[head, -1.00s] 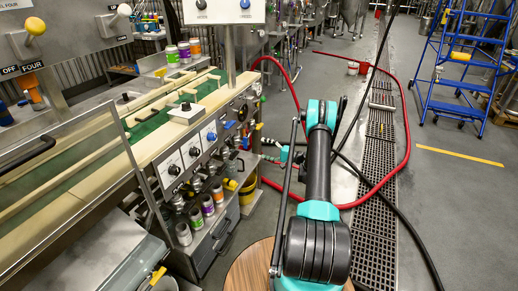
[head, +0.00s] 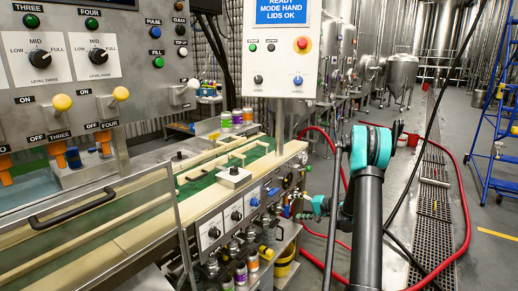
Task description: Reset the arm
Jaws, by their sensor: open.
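My arm rises from the bottom of the head view, with a black link and a teal joint in front of the floor. My gripper (head: 305,206) shows small and partly hidden behind the arm, to the left of the black link, beside the right end of the can seamer's front panel. It is open, and I see nothing held in it. The can seamer (head: 215,232) stands on the left with its knobs, green belt and pale rails.
A control box (head: 280,50) with a blue-and-white screen stands on a post. Several cans (head: 237,116) stand behind the belt, others on a low shelf. A red hose (head: 467,215) and floor grate (head: 433,205) lie right. A blue ladder (head: 492,150) stands far right.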

